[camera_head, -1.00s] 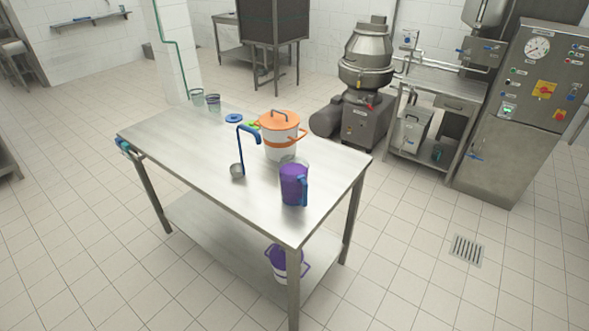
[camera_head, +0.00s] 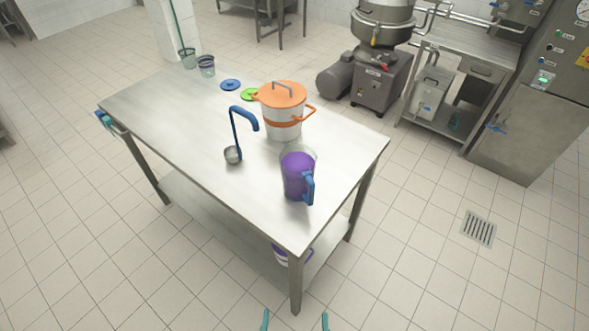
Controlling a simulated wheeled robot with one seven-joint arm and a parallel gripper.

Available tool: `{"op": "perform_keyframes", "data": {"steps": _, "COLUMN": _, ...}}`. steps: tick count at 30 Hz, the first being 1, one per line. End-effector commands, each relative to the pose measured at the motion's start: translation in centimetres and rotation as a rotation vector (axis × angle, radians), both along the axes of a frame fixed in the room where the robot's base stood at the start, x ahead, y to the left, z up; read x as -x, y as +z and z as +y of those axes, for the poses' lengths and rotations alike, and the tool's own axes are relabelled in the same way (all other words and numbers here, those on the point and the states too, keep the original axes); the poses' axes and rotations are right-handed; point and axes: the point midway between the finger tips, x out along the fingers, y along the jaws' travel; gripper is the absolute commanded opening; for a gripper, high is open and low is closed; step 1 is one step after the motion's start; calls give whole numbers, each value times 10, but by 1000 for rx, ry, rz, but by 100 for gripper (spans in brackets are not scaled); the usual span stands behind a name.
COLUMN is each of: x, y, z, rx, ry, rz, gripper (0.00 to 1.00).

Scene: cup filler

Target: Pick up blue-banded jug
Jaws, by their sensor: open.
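A clear jug (camera_head: 297,177) with purple contents and a blue handle stands upright near the front right corner of the steel table (camera_head: 180,130). Its handle points towards me and slightly right. A separate blue band cannot be made out on it. My gripper (camera_head: 295,321) shows only as two teal fingertips at the bottom edge. They are apart, with nothing between them, below and well short of the table and jug. The rest of the gripper is out of frame.
A blue-handled ladle (camera_head: 234,155) and a white pot with an orange lid (camera_head: 283,95) stand near the jug. Blue (camera_head: 230,85) and green (camera_head: 251,95) lids and two cups (camera_head: 206,66) are farther back. A purple-marked bucket (camera_head: 281,255) sits on the lower shelf.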

Motion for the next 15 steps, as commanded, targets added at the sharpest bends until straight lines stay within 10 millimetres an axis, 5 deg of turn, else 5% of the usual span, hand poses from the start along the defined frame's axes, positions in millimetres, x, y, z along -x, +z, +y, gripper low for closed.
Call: {"op": "perform_keyframes", "data": {"steps": 15, "x": -166, "y": 32, "z": 5, "rx": -32, "ry": 11, "rz": 44, "gripper": 100}}
